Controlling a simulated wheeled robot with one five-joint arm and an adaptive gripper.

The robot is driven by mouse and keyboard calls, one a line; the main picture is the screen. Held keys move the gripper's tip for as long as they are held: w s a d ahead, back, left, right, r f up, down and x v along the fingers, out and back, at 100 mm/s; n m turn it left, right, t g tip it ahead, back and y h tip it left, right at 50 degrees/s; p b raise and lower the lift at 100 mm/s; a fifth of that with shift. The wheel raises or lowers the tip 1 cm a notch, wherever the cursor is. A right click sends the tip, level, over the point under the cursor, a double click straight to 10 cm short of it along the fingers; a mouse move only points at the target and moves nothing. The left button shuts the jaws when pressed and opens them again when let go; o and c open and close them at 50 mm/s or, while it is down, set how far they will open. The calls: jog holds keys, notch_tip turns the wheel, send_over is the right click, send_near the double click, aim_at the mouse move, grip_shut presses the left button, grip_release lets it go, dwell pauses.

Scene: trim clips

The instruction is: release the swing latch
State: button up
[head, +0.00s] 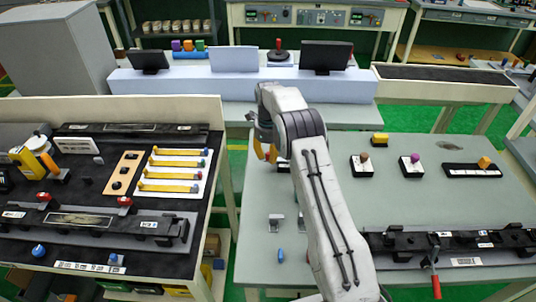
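My gripper (267,153) is at the end of my white arm, over the left part of the right-hand grey-green table. Orange-yellow finger parts show below it. The wrist and arm hide much of it, so I cannot tell whether it is open or shut. A red-handled lever (435,272) hangs at the front edge of a long black fixture (460,243) at the lower right. It may be the swing latch, but I cannot tell for sure. My gripper is well apart from it, farther back and to the left.
Small blocks with coloured knobs (411,164) stand toward the back of the right table. A blue piece (281,255) and grey brackets (275,223) lie left of my arm. The left bench (90,195) holds black trim and yellow strips (175,164).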

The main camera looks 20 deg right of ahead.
aim_at(269, 153)
jog(key=o, duration=0.4)
jog(key=shift+w, duration=0.1)
jog(key=shift+r, duration=0.1)
notch_tip(269, 153, up, 12)
jog(key=shift+f, duration=0.1)
dwell(0.4)
dwell(0.6)
